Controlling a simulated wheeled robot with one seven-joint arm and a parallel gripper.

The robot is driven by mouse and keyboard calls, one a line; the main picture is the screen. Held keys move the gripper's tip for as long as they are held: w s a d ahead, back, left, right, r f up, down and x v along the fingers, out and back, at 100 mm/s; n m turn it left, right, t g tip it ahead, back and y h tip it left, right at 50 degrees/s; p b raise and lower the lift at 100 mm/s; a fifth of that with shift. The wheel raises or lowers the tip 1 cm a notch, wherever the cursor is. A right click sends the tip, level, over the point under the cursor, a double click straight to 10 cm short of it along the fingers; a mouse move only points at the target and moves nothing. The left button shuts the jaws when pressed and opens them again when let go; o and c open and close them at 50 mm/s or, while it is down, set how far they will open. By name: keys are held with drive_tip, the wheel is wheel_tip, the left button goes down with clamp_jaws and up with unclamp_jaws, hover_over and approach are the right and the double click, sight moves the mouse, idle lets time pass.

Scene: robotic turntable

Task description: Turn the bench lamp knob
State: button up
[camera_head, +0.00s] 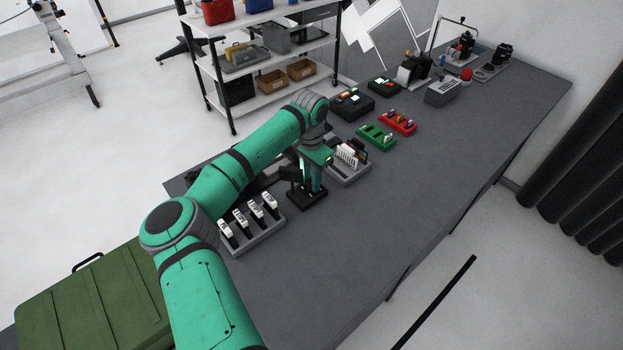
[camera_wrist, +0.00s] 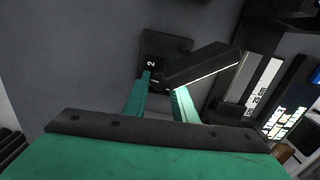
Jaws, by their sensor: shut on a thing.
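The bench lamp (camera_head: 307,200) is black, with a square base on the grey bench near its left part. In the wrist view, its base (camera_wrist: 158,46) carries a white "2", and its bar-shaped head (camera_wrist: 205,63) slants up to the right with a bright line along its lower edge. My gripper (camera_head: 314,190) points down at the lamp base. In the wrist view, its green fingers (camera_wrist: 163,84) are on either side of a small dark part by the base. They are shut on the knob, which is mostly hidden between the fingertips and under the head.
A grey tray (camera_head: 262,237) with several white-and-black tools stands left of the lamp. A grey holder (camera_head: 349,176) with upright cards is close on the right. Green (camera_head: 376,136) and red (camera_head: 398,123) trays lie farther right. The bench's front side is clear.

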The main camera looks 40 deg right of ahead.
drive_tip(key=m, duration=0.3)
drive_tip(key=shift+d, duration=0.1)
drive_tip(key=shift+w+m, duration=0.1)
drive_tip(key=shift+m, duration=2.4)
drive_tip(key=o, duration=1)
drive_tip(key=shift+o, duration=0.2)
wheel_tip(320, 180, up, 11)
